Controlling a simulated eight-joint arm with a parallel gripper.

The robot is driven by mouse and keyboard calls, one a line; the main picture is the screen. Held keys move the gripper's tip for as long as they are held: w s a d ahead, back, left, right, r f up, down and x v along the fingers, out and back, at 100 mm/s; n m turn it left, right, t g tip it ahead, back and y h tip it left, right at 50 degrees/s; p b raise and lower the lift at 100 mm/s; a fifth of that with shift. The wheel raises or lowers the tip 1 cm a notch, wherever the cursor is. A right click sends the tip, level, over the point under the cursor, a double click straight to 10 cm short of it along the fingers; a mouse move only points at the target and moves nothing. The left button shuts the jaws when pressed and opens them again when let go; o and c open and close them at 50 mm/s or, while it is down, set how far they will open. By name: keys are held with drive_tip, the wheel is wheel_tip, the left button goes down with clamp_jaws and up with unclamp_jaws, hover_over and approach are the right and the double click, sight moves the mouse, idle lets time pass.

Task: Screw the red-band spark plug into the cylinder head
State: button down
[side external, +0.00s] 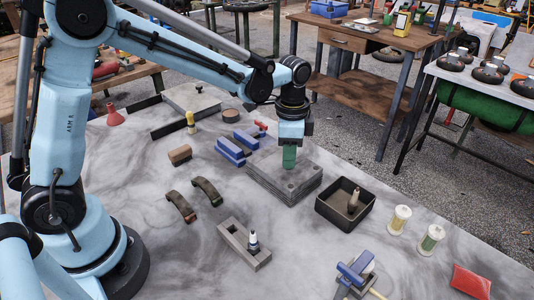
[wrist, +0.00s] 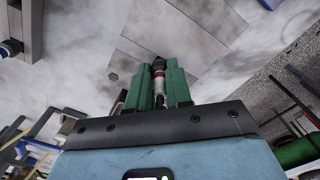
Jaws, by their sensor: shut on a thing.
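The cylinder head is the grey finned block (side external: 267,172) in the middle of the table. It also shows in the wrist view (wrist: 205,40) as a flat grey face with a small hole near its edge. My gripper (side external: 289,164) points straight down over the head's top, with its green fingertips at or just above the surface. In the wrist view my gripper (wrist: 163,75) is shut on the red-band spark plug (wrist: 159,88). The plug lies lengthwise between the fingers, its red band showing. The fingers hide the plug in the side view, and I cannot tell whether its tip is in a hole.
A black tray (side external: 326,211) with a plug-like piece stands right of the head. A grey slotted block (side external: 232,236) holding another plug is in front. Blue blocks (side external: 230,152) sit close on the left. Two jars (side external: 399,220) (side external: 431,239) stand at the right.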

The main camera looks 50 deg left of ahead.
drive_tip(key=c, duration=1.2)
unclamp_jaws()
drive_tip(key=n, duration=2.7)
drive_tip(key=shift+n, duration=0.3)
